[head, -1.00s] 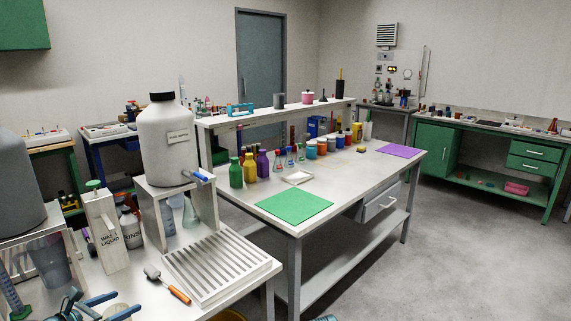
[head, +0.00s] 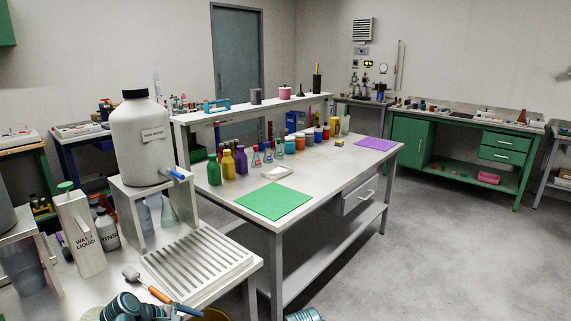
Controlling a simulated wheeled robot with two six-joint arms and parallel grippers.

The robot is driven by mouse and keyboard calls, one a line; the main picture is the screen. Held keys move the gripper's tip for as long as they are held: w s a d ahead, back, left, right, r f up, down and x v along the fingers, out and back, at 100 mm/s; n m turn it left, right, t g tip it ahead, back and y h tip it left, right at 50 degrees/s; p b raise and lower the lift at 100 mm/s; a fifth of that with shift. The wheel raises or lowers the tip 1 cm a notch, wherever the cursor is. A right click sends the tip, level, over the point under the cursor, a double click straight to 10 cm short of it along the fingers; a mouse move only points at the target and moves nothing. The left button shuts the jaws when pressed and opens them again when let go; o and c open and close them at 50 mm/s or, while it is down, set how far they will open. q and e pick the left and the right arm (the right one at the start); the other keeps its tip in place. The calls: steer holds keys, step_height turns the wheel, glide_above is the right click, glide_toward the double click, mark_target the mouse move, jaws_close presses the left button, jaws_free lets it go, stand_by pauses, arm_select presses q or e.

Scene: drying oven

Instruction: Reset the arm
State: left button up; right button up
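My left arm shows at the bottom left edge of the head view as teal joints. A blue part of my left gripper (head: 185,309) shows at the bottom edge, near the orange handle of a small tool (head: 158,293) on the near bench. Most of the gripper is cut off or hidden, so its opening cannot be told. A teal piece of what looks like my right arm shows at the bottom centre; the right gripper is out of view.
The near bench carries a large white water bottle (head: 140,140) on a stand, a slatted drying rack (head: 197,258) and a wash liquid box (head: 79,232). The middle table holds a green mat (head: 273,201), a purple mat (head: 375,144) and several coloured bottles. Floor at right is clear.

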arm_select(q)
steer(key=s+d+f+m+g+y, duration=0.2)
steer(key=s+d+m+g+y, duration=0.3)
steer(key=d+m, duration=0.55)
steer(key=s+d+f+m+y, duration=0.2)
steer(key=s+d+f+m, duration=0.1)
steer(key=s+d+m, duration=0.55)
step_height(320, 180, up, 19)
steer(key=w+m+p, duration=0.2)
steer(key=p, duration=1.6)
steer(key=shift+a+p, duration=0.15)
steer(key=shift+p, duration=0.2)
steer(key=shift+s+a+g, duration=0.1)
steer(key=shift+g, duration=0.2)
